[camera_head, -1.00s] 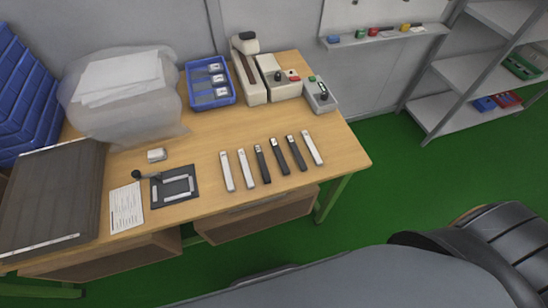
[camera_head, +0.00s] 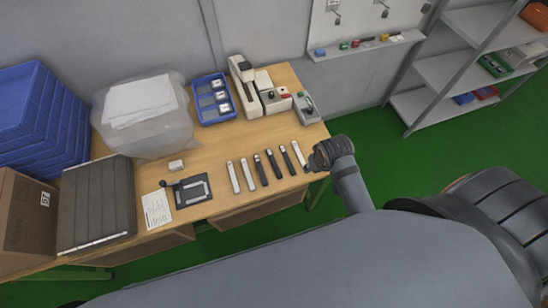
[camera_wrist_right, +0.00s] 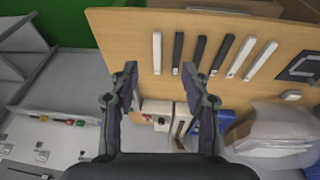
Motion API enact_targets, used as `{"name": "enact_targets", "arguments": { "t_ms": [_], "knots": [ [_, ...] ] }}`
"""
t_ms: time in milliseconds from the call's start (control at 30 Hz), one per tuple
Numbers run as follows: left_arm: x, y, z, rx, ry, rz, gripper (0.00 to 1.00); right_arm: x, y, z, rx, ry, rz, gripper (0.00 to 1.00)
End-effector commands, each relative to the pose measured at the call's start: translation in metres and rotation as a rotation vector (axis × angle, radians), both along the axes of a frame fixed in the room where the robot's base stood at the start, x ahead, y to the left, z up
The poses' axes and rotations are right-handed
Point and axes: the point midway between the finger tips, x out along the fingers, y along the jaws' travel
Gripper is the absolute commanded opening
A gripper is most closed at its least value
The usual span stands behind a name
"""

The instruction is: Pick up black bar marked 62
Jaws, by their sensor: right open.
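Three black bars (camera_head: 260,170) (camera_head: 273,164) (camera_head: 287,160) lie side by side on the wooden table (camera_head: 215,150), between two white bars on the left and one white bar on the right. Their markings are too small to read, so I cannot tell which is 62. The black bars also show in the right wrist view (camera_wrist_right: 177,52) (camera_wrist_right: 199,53) (camera_wrist_right: 222,53). My right gripper (camera_wrist_right: 160,70) is open and empty, with the right-end white bar (camera_wrist_right: 157,53) and the black bars beyond its fingertips. In the head view my right arm reaches the table's right edge. My left gripper is not visible.
A blue tray (camera_head: 213,112), a beige device (camera_head: 247,87) and a grey switch box (camera_head: 306,109) stand at the back. A plastic bag (camera_head: 142,130), a black fixture plate (camera_head: 193,192) and a paper sheet (camera_head: 156,210) lie left. A metal shelf (camera_head: 450,70) stands right.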

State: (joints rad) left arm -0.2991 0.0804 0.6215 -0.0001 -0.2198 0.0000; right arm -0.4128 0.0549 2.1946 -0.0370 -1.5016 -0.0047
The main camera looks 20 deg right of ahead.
Motion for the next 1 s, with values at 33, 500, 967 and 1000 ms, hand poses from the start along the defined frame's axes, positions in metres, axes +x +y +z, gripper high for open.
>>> {"name": "enact_targets", "arguments": {
  "t_ms": [33,500,967,1000],
  "knots": [
    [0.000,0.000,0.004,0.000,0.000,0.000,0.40,0.011,0.003,-0.004,0.009,0.011,-0.011,0.47],
    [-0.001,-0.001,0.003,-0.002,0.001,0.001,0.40,0.109,0.063,-0.078,0.069,0.102,-0.005,0.47],
    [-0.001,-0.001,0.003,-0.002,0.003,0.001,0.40,0.137,0.093,-0.110,0.081,0.136,0.032,0.47],
    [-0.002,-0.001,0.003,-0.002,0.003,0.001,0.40,0.137,0.093,-0.117,0.081,0.137,0.032,0.47]
  ]
}}
